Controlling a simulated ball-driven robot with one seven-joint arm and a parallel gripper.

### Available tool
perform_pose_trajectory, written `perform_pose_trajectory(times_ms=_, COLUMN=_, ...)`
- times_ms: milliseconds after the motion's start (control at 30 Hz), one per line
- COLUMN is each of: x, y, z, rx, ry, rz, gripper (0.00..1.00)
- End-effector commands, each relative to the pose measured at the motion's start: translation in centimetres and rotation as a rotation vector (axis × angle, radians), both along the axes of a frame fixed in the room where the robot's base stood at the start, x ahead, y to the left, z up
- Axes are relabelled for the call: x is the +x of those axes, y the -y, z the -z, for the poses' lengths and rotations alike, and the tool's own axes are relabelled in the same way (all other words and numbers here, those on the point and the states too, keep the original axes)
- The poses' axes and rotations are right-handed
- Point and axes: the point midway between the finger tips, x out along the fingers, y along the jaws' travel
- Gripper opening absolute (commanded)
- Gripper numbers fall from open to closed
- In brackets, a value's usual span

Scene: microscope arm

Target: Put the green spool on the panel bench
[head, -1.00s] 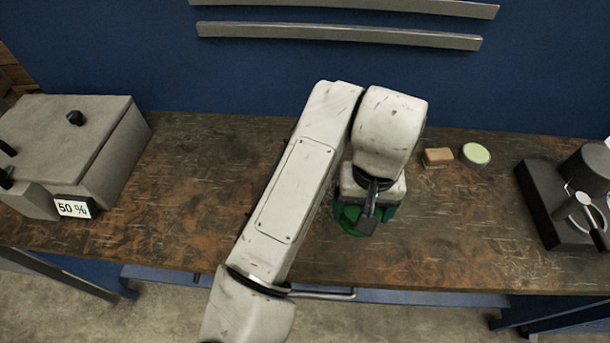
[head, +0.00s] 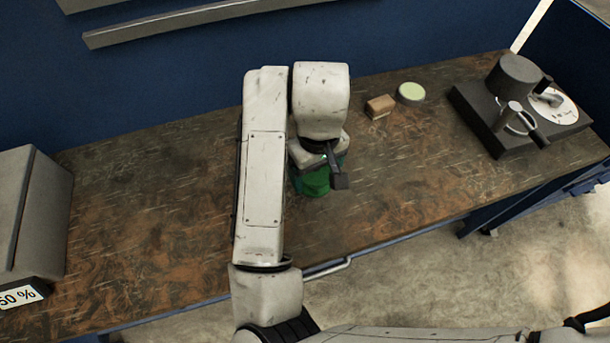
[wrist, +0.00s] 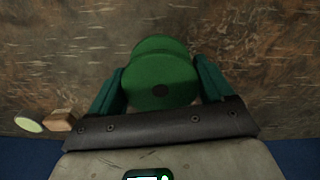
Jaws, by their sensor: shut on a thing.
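The green spool (head: 314,182) shows under my wrist in the head view, partly hidden by my arm. In the wrist view the same spool (wrist: 158,80) lies between the two dark green fingers. My gripper (wrist: 160,66) is shut on it, one finger on each side. The spool is over the worn brown bench top (head: 420,165); whether it touches the top or hangs above it I cannot tell. Whether this is the panel bench the frames do not label.
A small tan block (head: 380,107) and a round pale-green-topped disc (head: 411,93) lie right of my gripper. A dark instrument (head: 515,105) stands at the right end. A grey box (head: 30,215) with a "50 %" label is at left. Bare top lies between.

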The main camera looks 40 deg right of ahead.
Motion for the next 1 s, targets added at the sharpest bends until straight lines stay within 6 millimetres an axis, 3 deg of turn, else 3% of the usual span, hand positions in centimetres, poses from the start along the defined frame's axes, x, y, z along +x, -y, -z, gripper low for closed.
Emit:
perform_pose_trajectory(times_ms=33, x=0.7, y=0.2, z=1.2, rx=-0.004, ry=-0.003, rz=-0.002, gripper=0.49)
perform_pose_trajectory(times_ms=200, x=2.5, y=0.0, z=2.9, rx=0.002, ry=-0.001, rz=0.0, gripper=0.49)
perform_pose_trajectory(times_ms=367, x=3.2, y=0.1, z=3.8, rx=0.001, ry=-0.001, rz=0.001, gripper=0.49)
perform_pose_trajectory(times_ms=600, x=3.5, y=0.0, z=6.7, rx=0.001, ry=-0.001, rz=-0.001, gripper=0.49)
perform_pose_trajectory(times_ms=1000, x=3.5, y=0.1, z=7.5, rx=0.0, ry=0.001, rz=0.0, gripper=0.49)
